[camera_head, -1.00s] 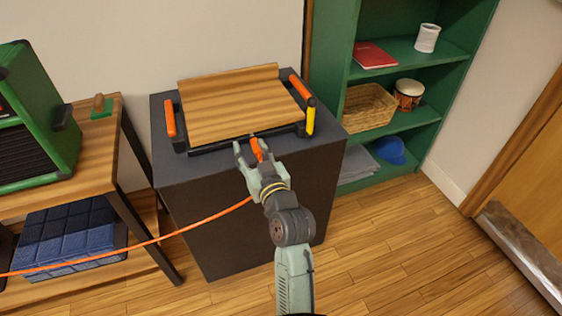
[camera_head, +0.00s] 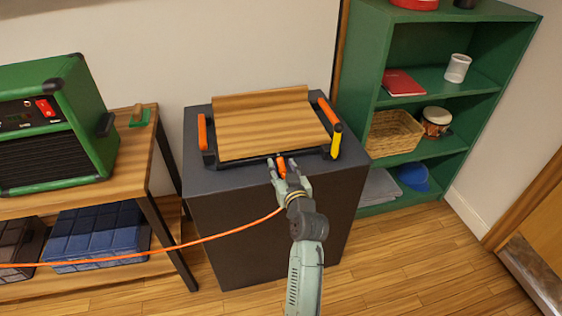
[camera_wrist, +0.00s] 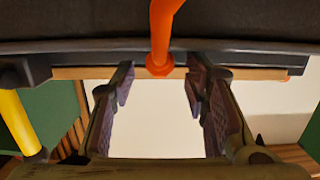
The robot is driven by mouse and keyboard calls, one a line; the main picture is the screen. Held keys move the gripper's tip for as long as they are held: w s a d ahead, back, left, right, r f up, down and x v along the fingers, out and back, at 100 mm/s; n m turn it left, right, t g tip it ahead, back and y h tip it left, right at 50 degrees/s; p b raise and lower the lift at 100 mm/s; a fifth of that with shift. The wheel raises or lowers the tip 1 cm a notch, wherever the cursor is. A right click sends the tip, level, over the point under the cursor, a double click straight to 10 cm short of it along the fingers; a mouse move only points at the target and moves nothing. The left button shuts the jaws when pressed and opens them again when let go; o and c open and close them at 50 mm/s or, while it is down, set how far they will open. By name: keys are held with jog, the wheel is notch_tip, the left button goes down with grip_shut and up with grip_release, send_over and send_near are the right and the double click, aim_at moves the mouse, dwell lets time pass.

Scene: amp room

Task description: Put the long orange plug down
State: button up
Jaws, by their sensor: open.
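An orange plug (camera_head: 281,168) lies at the front edge of the dark cabinet top, just in front of the black-framed wooden board (camera_head: 270,122). My gripper (camera_head: 282,164) is open, with one finger on each side of the plug and gaps between. In the wrist view the orange plug (camera_wrist: 163,30) shows at the top centre, its near end about level with the open fingertips. I cannot tell from these views whether it is the long plug. An orange cable (camera_head: 215,236) runs from the left to behind my gripper.
Other orange pieces (camera_head: 202,132) and a yellow one (camera_head: 336,140) stand at the board's sides. A green amp (camera_head: 60,125) sits on the wooden table (camera_head: 135,165) at left. A green shelf (camera_head: 440,60) stands at right. Open floor lies in front.

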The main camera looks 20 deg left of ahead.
jog(key=shift+w+a+f, duration=0.1)
jog(key=shift+w+a, duration=0.1)
jog(key=shift+w, duration=0.15)
jog(key=shift+c, duration=0.2)
grip_shut()
